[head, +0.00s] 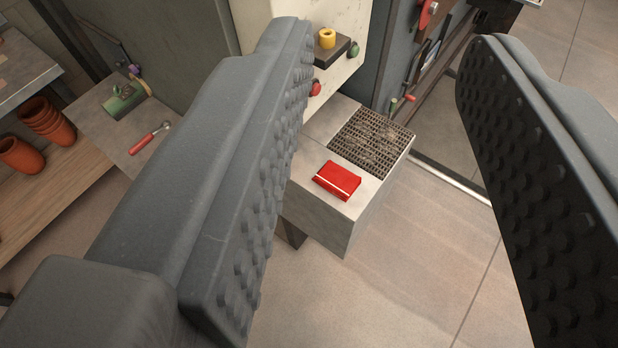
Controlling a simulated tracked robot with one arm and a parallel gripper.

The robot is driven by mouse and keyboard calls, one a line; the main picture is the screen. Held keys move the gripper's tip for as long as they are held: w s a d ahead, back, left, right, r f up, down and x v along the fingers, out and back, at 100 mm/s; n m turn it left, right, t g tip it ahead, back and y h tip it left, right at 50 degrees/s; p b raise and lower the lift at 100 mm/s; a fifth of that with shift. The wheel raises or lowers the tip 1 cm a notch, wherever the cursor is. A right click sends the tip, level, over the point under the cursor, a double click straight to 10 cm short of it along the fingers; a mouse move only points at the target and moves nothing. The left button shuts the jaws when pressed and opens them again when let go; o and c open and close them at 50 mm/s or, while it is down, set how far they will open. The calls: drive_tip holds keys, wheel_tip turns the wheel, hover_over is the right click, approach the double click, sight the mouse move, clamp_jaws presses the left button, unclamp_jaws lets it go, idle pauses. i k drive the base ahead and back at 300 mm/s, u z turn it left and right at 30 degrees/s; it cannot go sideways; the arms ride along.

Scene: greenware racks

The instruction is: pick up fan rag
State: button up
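A red folded cloth with a white stripe, which looks like the fan rag (337,180), lies flat on the near end of a pale grey ledge (332,222). My gripper (390,65) is open, with its two dark studded fingers wide apart and nothing between them touching. The rag shows in the gap between the fingers, closer to the left finger, and lies below and beyond them. The left finger hides part of the ledge's left side.
A dark grate (372,140) is set in the ledge behind the rag. Floor at right is clear.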

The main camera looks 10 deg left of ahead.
sight(339, 180)
drive_tip(key=u, duration=1.1)
drive_tip(key=i, duration=0.8)
drive_tip(key=z, duration=1.5)
